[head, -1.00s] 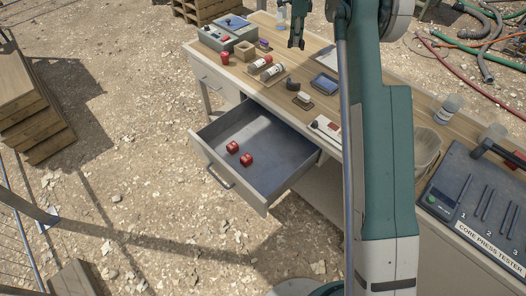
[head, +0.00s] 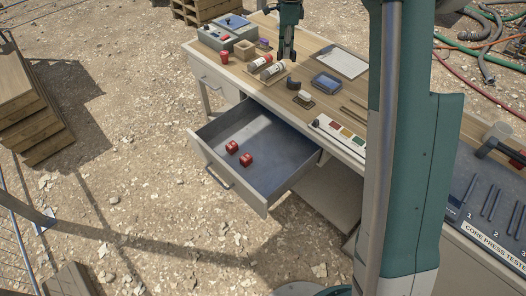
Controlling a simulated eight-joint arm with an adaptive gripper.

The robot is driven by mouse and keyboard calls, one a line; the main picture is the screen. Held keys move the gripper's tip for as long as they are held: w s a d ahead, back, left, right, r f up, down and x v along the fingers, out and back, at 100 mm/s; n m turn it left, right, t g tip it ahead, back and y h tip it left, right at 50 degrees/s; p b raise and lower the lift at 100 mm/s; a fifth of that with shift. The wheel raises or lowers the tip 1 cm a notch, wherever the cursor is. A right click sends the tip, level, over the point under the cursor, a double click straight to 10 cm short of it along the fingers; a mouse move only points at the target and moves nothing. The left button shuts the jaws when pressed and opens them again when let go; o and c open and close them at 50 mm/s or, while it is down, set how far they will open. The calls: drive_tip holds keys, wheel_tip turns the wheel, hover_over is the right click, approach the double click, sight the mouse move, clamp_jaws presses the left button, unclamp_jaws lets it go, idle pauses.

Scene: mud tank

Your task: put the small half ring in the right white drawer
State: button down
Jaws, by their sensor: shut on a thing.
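My gripper (head: 287,52) hangs over the far part of the workbench, close to the right of two pale cylinders with red ends. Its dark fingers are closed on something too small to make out. I cannot clearly pick out the small half ring. The right drawer (head: 232,186) is pulled well out, with a white front and a grey inside. The left white drawer (head: 216,87) is shut.
The cylinders (head: 261,64) lie on a small tray. A red cup (head: 224,57), a wooden box (head: 245,50) and a grey case (head: 226,31) stand at the far left. A blue tray (head: 327,83) and a strip with coloured patches (head: 340,134) lie on the benchtop (head: 356,98). My arm hides part of the bench.

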drive_tip(key=s+a+f+b, duration=0.1)
drive_tip(key=s+a+b, duration=0.2)
drive_tip(key=s, duration=1.3)
drive_tip(key=n+b, duration=0.2)
hover_over(277, 176)
wheel_tip(277, 176, down, 4)
drive_tip(key=f, duration=0.1)
wheel_tip(277, 176, down, 22)
drive_tip(key=shift+r, duration=0.2)
drive_tip(key=shift+w+f+b, duration=0.1)
drive_tip(key=shift+f+b, duration=0.85)
drive_tip(key=shift+f, duration=2.2)
drive_tip(key=shift+f+b, duration=0.55)
drive_tip(key=shift+f, duration=1.3)
drive_tip(key=shift+f, duration=0.15)
